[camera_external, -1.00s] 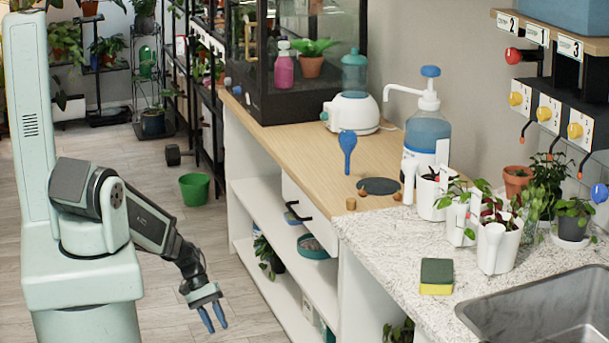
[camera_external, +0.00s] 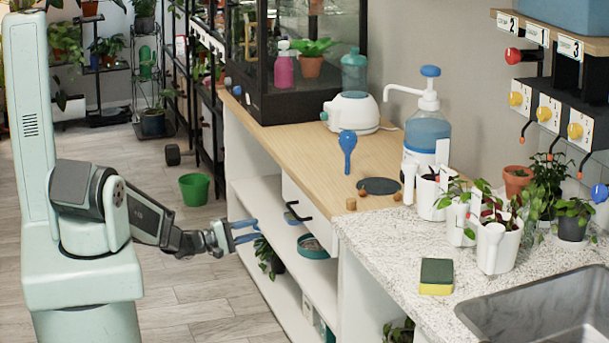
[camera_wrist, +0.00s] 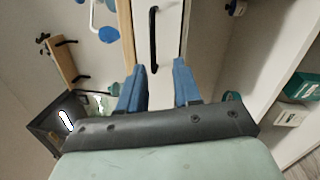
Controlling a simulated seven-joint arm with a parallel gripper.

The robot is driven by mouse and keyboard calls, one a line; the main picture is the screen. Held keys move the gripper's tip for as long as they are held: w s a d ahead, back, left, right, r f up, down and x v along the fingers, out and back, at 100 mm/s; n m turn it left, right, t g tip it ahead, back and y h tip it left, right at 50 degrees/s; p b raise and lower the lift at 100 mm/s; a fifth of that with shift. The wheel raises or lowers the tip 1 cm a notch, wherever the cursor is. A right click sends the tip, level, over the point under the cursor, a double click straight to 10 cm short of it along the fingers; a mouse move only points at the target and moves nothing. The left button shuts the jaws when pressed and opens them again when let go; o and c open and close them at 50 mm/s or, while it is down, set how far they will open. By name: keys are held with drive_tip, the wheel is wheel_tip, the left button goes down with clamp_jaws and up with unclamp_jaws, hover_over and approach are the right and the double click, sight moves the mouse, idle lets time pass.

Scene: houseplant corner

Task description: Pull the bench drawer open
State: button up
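The bench drawer (camera_external: 312,203) has a plain white front under the wooden bench top and looks shut. Its black bar handle (camera_external: 298,211) is on that front. In the wrist view the drawer front (camera_wrist: 171,38) and the handle (camera_wrist: 153,40) lie ahead, with the handle upright in the picture, just beyond the fingertips and a little left of the gap's middle. My gripper (camera_external: 257,230) has blue fingers and is open and empty. It points at the bench, a short way left of the handle and apart from it. Its spread fingers also show in the wrist view (camera_wrist: 159,66).
Open white shelves (camera_external: 275,243) with a teal bowl (camera_external: 313,247) and a plant lie beside and below the drawer. A blue scoop (camera_external: 347,150) and a dark disc (camera_external: 379,186) are on the wooden top (camera_external: 310,150).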

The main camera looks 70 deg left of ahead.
sight(293, 210)
drive_tip(key=shift+a+r+m+t+y, duration=0.3)
drive_tip(key=shift+a+r+m, duration=0.15)
drive_tip(key=shift+m, duration=0.35)
drive_tip(key=w, duration=0.4)
drive_tip(key=w+r, duration=0.1)
drive_tip(key=w, duration=0.4)
drive_tip(key=w+r, duration=0.1)
drive_tip(key=w, duration=0.3)
drive_tip(key=shift+w+r, duration=0.2)
clamp_jaws()
